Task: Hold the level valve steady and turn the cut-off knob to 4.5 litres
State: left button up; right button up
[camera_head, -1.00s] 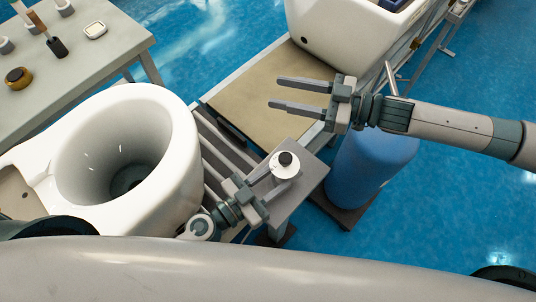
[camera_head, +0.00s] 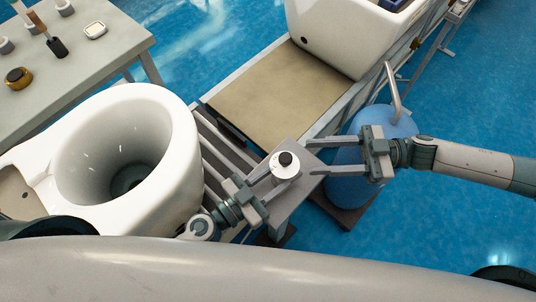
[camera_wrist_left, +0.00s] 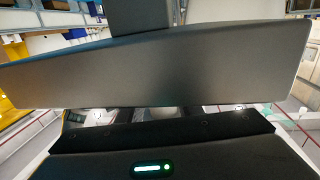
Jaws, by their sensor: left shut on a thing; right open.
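The level valve (camera_head: 284,174) is a white cylinder standing upright on a grey stand beside the white toilet bowl. Its black cut-off knob (camera_head: 286,158) is on top; no scale marks can be read at this size. My left gripper (camera_head: 274,180) is shut on the valve's body from the lower left, below the knob. My right gripper (camera_head: 312,157) is open and empty to the right of the valve, its fingers pointing left at it and apart from it. The left wrist view is filled by my dark gripper parts, and the valve cannot be made out there.
The toilet bowl (camera_head: 185,205) is close on the left. A tan conveyor surface (camera_head: 275,95) lies behind the valve, with another white ceramic piece (camera_head: 340,40) on it. A blue barrel (camera_head: 345,185) stands behind my right gripper. A side table (camera_head: 110,50) holds small items.

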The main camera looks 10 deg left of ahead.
aim_at(285, 160)
jog(key=shift+a, duration=0.15)
jog(key=s+a, duration=0.1)
jog(key=a, duration=1)
jog(key=shift+s+a, duration=0.3)
jog(key=shift+s, duration=0.1)
jog(key=shift+c, duration=0.3)
jog(key=c, duration=1)
